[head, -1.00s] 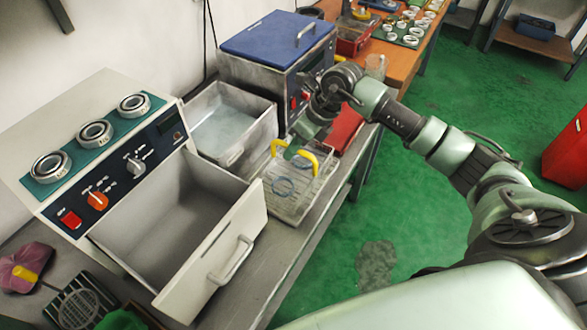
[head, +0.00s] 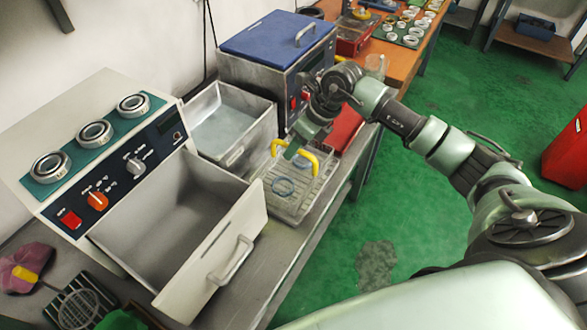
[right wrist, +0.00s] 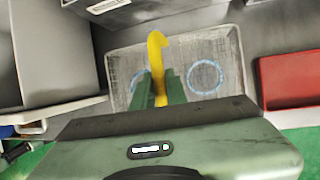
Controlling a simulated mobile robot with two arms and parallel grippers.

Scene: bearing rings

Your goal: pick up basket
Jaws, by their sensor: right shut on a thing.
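The basket (head: 290,205) is a small clear or pale wire-like tray with a yellow arched handle (head: 312,156). In the head view it is at the front of the metal bench, just right of the open drawer. My right gripper (head: 292,152) is shut on the yellow handle from above. In the right wrist view the green fingers (right wrist: 160,90) close around the handle, and the basket (right wrist: 222,45) lies below. A pale blue ring (right wrist: 205,77) shows inside it, with another partly hidden behind the fingers. I cannot tell whether the basket touches the bench. My left gripper is not in view.
A machine with an open drawer (head: 245,215) stands left of the basket. An open metal tank (head: 262,135) is behind it, and a blue-lidded machine (head: 265,40) beyond. A red item (head: 343,128) lies close on the right. Green floor (head: 440,240) is open in front.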

